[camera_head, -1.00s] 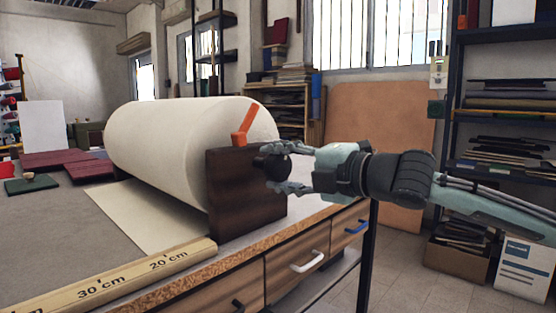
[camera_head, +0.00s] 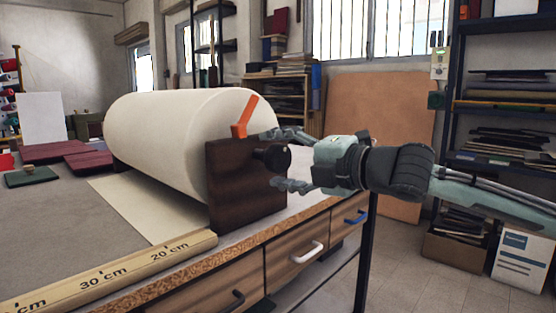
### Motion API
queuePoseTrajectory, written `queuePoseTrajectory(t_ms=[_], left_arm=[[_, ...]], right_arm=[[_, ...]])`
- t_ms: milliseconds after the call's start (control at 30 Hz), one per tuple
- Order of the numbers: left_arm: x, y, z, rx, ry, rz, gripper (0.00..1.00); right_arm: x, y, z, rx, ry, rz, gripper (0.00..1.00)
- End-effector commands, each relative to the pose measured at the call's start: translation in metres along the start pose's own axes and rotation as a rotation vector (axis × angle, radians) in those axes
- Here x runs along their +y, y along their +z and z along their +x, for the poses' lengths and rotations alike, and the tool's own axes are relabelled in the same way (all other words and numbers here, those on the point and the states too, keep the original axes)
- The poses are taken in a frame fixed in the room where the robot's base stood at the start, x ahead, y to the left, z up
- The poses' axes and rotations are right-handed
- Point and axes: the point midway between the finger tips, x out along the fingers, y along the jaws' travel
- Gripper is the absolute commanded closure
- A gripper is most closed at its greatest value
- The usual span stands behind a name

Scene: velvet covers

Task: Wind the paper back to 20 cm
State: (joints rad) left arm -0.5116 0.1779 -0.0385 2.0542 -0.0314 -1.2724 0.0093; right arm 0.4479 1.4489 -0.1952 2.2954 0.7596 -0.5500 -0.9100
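A large cream paper roll (camera_head: 160,140) lies on the bench, with a dark wooden end block (camera_head: 240,190) at its near right end. A black knob (camera_head: 272,158) sticks out of the block, and an orange pointer (camera_head: 244,118) stands above the block. A flat strip of paper (camera_head: 135,205) runs from under the roll towards the wooden ruler (camera_head: 125,270), close to its 20 cm mark. My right gripper (camera_head: 276,160) is open, its fingers above and below the knob, with visible gaps. My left gripper is not in view.
Dark red covers (camera_head: 88,162) and a green cover (camera_head: 32,177) lie at the bench's left. The bench (camera_head: 50,225) is bare between them and the ruler. Drawers with handles (camera_head: 308,252) are under the front edge. A shelf rack and boxes (camera_head: 525,258) stand right.

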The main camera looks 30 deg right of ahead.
Motion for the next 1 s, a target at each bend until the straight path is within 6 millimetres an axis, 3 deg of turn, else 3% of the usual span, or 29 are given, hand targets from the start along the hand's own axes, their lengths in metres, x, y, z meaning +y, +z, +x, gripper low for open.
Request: queuePoseTrajectory(t_ms=[267,467,1000], left_arm=[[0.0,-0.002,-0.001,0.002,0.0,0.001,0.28],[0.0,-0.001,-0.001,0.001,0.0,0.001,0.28],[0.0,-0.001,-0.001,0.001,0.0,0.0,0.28]], right_arm=[[0.002,-0.001,-0.002,-0.001,0.002,-0.006,0.33],[0.005,-0.002,-0.014,-0.003,0.008,-0.02,0.33],[0.001,0.002,-0.097,-0.005,0.002,-0.005,0.33]])
